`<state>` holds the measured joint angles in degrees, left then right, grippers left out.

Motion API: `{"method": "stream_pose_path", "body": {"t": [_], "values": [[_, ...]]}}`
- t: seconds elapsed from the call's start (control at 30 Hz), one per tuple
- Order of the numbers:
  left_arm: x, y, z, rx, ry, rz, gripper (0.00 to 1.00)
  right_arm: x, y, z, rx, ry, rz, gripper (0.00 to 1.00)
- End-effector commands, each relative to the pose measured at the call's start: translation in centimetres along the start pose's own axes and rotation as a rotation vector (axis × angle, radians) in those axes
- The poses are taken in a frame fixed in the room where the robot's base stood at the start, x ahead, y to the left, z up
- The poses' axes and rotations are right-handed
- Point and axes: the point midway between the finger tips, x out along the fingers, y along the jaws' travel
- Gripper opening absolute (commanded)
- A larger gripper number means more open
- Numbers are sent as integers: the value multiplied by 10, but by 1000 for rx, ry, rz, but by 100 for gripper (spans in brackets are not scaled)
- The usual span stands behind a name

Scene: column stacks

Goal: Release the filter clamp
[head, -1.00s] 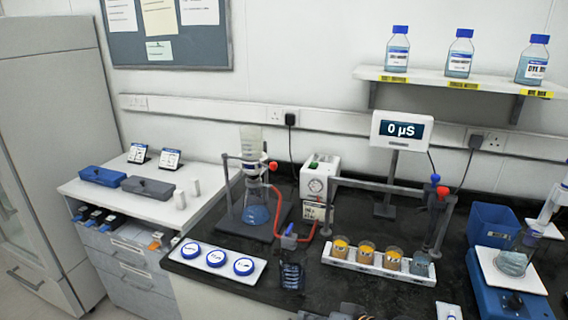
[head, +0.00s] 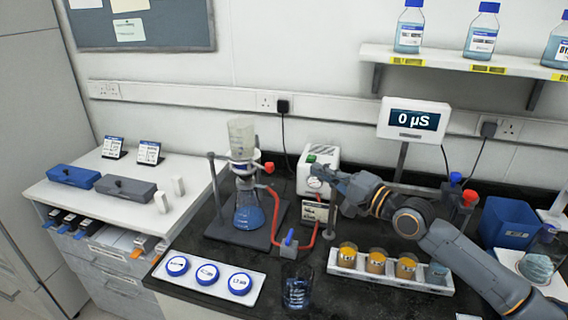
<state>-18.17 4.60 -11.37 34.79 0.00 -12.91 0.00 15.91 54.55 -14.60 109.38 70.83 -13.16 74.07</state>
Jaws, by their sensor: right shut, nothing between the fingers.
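The filter setup stands on the dark bench left of centre. It has a clear funnel (head: 242,138) above a flask (head: 249,212) holding blue liquid. A dark clamp (head: 243,169) sits around the joint between funnel and flask, and a red knob (head: 268,167) shows at its right. My right gripper (head: 317,173) is shut and empty, to the right of the clamp and apart from it, in front of the white pump box (head: 318,158). My left gripper is not in view.
A red hose (head: 275,205) runs from the flask to a blue-handled valve (head: 290,238). A tray (head: 198,289) with blue-ringed discs and a dark glass (head: 297,289) stand at the front. A conductivity display (head: 414,119) stands behind.

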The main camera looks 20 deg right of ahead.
Motion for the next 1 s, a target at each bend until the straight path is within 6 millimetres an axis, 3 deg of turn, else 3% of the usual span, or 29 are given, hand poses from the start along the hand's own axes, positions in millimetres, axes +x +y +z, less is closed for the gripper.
{"method": "stream_pose_path", "body": {"t": [0.07, 0.13, 0.33, 0.43, 0.7, 0.83, 1.0], "values": [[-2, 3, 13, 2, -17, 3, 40, 2, -1, 0, 0, 1, -1, 0], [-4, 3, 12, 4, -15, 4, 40, 8, -1, -1, 1, 1, -1, 0], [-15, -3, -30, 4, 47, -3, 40, 41, -4, 0, 3, 1, -4, 0], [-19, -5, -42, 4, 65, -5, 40, 60, -3, 0, 2, 0, -2, 0], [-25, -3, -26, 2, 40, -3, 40, 102, -2, 0, 0, -1, 0, 0], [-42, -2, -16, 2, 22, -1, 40, 97, -3, 13, 1, -3, 3, 0], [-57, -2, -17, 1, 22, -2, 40, 91, -3, 27, 2, -2, 2, 0]]}}
